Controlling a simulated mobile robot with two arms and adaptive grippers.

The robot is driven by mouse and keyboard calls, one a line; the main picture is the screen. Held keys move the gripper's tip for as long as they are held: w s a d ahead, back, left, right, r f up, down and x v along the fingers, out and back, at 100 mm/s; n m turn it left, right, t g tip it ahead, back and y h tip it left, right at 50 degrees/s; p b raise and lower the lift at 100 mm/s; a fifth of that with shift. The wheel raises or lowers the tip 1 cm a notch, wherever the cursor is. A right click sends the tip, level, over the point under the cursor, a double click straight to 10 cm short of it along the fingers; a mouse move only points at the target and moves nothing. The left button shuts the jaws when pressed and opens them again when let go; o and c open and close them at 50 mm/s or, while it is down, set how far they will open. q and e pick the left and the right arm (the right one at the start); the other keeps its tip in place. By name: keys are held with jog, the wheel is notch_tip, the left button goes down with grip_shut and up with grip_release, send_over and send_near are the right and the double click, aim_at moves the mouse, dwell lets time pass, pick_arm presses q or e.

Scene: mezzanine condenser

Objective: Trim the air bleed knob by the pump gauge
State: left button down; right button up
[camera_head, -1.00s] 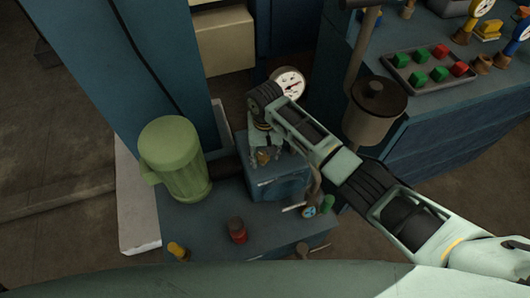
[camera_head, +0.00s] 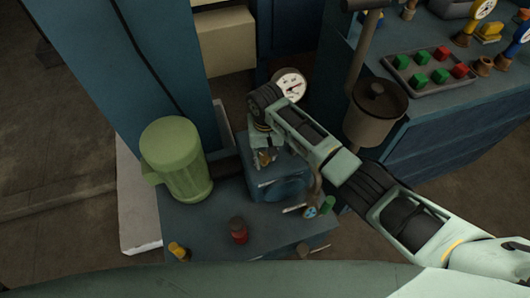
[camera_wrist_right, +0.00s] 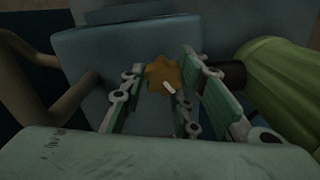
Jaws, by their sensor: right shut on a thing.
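The air bleed knob (camera_wrist_right: 161,74) is a brass, star-shaped knob with a small white mark, on the blue pump block. My right gripper (camera_wrist_right: 158,88) reaches down over it, its green-padded fingers shut on the knob in the right wrist view. In the head view the right gripper (camera_head: 262,157) is above the blue pump block (camera_head: 281,184), with a bit of brass showing between its fingers. The round white pump gauge (camera_head: 290,85) stands just behind the wrist; its reading is too small to tell. My left gripper is out of view.
A green motor (camera_head: 174,160) stands left of the pump block. A red knob (camera_head: 238,230) and a yellow knob (camera_head: 179,251) are in front. A brown pot (camera_head: 375,110) and a tray of colored buttons (camera_head: 431,66) are to the right.

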aim_at(266, 154)
jog(key=n+p, duration=0.2)
jog(key=n, duration=0.1)
jog(key=shift+w+d+r, duration=0.15)
jog(key=shift+w+d, duration=0.05)
jog(key=shift+d, duration=0.1)
jog(key=shift+w+n+p, duration=0.15)
jog(key=shift+n+p, duration=0.5)
jog(key=shift+n, duration=1.05)
jog(key=o, duration=1)
jog(key=shift+w, duration=0.1)
jog(key=shift+a, duration=0.15)
notch_tip(266, 154, up, 12)
jog(key=shift+f, duration=0.1)
